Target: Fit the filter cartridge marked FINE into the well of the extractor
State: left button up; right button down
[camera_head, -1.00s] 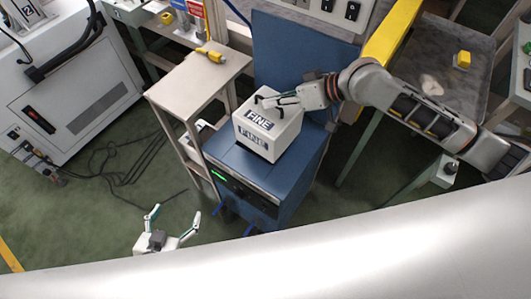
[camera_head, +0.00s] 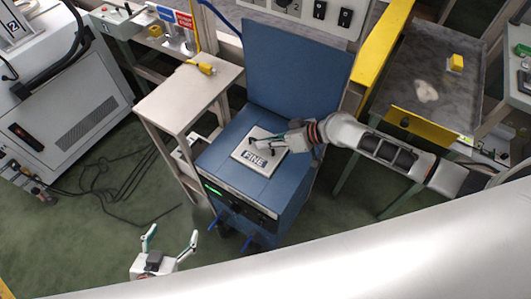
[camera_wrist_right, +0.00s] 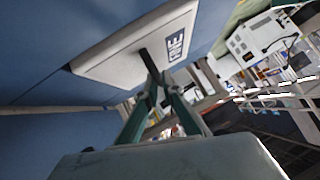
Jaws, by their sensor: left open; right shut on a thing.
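The white filter cartridge marked FINE (camera_head: 268,163) sits sunk in the top of the blue extractor (camera_head: 222,158), with only its top face showing; the well around it is hidden. In the right wrist view the white top of the cartridge (camera_wrist_right: 110,60) lies close to level with the blue surface. My right gripper (camera_head: 265,145) is shut on the cartridge's dark handle; the fingers at the handle also show in the right wrist view (camera_wrist_right: 155,75). My left gripper (camera_head: 170,238) is open and empty, low at the front left, well away from the extractor.
The extractor's blue lid (camera_head: 298,65) stands open behind the cartridge. A beige side table (camera_head: 190,92) with a yellow connector (camera_head: 202,67) stands to the left. A grey tray (camera_head: 415,60) with a yellow block (camera_head: 456,62) is at the right. Dark cables lie on the green floor.

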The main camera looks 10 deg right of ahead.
aim_at(266, 152)
jog(key=shift+w+f, duration=0.1)
jog(key=shift+f, duration=0.8)
notch_tip(266, 152, down, 4)
jog(key=shift+r+b, duration=0.15)
jog(key=shift+b, duration=0.5)
jog(key=c, duration=2.2)
grip_release()
jog(key=v, duration=1.2)
jog(key=shift+p, duration=0.3)
